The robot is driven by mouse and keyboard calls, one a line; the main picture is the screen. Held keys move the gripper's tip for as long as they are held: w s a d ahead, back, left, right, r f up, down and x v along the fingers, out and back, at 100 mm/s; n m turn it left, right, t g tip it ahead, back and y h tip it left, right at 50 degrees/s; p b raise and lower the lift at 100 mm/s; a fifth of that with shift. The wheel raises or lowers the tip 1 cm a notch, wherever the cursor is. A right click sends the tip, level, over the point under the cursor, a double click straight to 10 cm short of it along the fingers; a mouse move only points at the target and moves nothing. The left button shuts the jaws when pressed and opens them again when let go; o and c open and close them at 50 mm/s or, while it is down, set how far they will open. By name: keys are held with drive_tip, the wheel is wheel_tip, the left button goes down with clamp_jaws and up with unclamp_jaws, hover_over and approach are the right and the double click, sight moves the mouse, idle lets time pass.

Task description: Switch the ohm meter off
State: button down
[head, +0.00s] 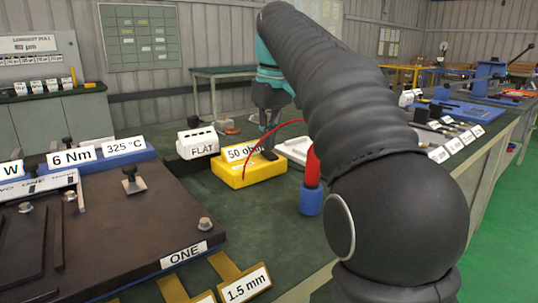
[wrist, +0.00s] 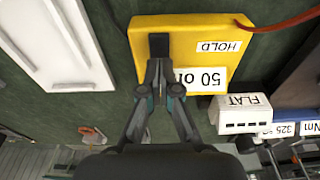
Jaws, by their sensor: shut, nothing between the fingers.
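The ohm meter is a yellow box (head: 236,177) reading "50 ohm" on the green bench in the head view. It also fills the top middle of the wrist view (wrist: 205,58), with a "HOLD" label. A dark rectangular piece (wrist: 159,42) sits on its face and looks like its switch; its setting cannot be read. My gripper (wrist: 158,72) is shut and empty, its fingertips at the near end of this dark piece. I cannot tell whether they touch it. In the head view, my gripper (head: 268,122) points down over the meter's right part, partly hidden by my arm.
A red lead (head: 272,131) arcs from the meter toward a red probe (head: 312,166) in a blue holder (head: 311,201). A white "FLAT" block (head: 197,138) stands left of the meter. A white tray (head: 293,148) lies to its right. A dark plate (head: 110,225) lies at front left.

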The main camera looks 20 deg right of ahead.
sight(267, 152)
drive_tip(key=shift+f+b, duration=0.4)
drive_tip(key=shift+f, duration=0.25)
idle(0.3)
drive_tip(key=shift+r, duration=0.15)
wheel_tip(267, 152, up, 3)
drive_tip(key=p, duration=0.3)
drive_tip(key=shift+f, duration=0.2)
drive_tip(key=shift+r+p, duration=0.4)
drive_tip(key=shift+r, duration=1.65)
